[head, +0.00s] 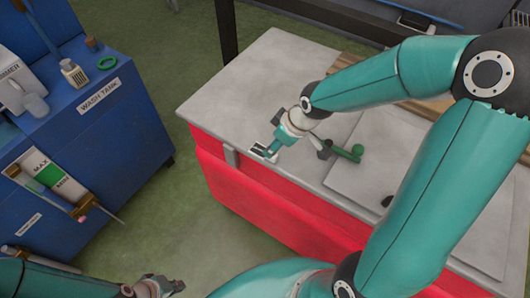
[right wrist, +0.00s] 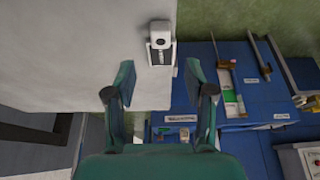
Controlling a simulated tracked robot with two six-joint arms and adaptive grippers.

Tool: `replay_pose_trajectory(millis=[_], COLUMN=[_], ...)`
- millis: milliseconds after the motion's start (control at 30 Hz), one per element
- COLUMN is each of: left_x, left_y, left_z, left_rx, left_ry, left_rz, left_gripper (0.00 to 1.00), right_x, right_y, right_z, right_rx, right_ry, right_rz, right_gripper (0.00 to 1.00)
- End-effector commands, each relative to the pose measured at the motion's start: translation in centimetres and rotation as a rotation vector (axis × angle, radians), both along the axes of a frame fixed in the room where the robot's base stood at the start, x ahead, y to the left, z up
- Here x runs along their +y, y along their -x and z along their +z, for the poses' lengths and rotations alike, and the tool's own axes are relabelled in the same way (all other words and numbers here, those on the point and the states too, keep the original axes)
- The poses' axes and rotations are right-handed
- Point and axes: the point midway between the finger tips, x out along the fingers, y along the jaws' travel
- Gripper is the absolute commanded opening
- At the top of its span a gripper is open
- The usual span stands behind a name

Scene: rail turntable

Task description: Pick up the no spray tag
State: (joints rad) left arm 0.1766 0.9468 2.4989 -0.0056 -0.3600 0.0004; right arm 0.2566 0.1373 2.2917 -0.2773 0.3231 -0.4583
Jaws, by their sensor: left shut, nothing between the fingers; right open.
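A small white and black tag (head: 262,152) lies at the front left edge of the pale top of the red cabinet. It looks like the no spray tag, but I cannot read its print. In the right wrist view the tag (right wrist: 160,44) shows a white end with a dark round spot, just beyond and between my fingertips. My right gripper (right wrist: 157,76) is open and empty, its fingers apart on either side of the tag's line. My left gripper (head: 164,286) is shut and empty, low in the head view, away from the cabinet.
The red cabinet (head: 265,205) has a pale top (head: 230,95), mostly clear at left. A green knobbed piece (head: 350,152) lies to the right of my right gripper. A blue wash tank unit (head: 120,130) stands at left, with bottles and a green ring on it. Green floor lies between.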

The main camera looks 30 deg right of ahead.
Motion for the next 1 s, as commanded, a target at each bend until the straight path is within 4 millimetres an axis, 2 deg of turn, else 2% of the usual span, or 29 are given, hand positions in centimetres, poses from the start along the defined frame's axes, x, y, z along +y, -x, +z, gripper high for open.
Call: replay_pose_trajectory(millis=[167, 433, 767, 967, 1000], left_x=[0.0, 0.0, 0.0, 0.0, 0.0], left_y=[0.0, 0.0, 0.0, 0.0, 0.0], left_z=[0.0, -0.9, -1.0, -1.0, -1.0], left_rx=[0.0, 0.0, 0.0, 0.0, 0.0], left_ry=[0.0, 0.0, 0.0, 0.0, 0.0], left_rz=[0.0, 0.0, 0.0, 0.0, 0.0], left_gripper=[0.0, 0.0, 0.0, 0.0, 0.0], right_x=[0.1, 0.5, 0.6, 0.5, 0.5], right_y=[-0.1, -0.9, -1.2, -1.2, -1.2], right_z=[-1.0, -4.9, -5.4, -5.4, -5.4], right_rx=[0.003, 0.002, -0.002, -0.001, -0.001], right_ry=[-0.001, 0.0, 0.0, 0.0, 0.0], right_rz=[0.0, 0.0, -0.001, -0.002, -0.002], right_gripper=[0.54, 0.54, 0.54, 0.24, 0.24])
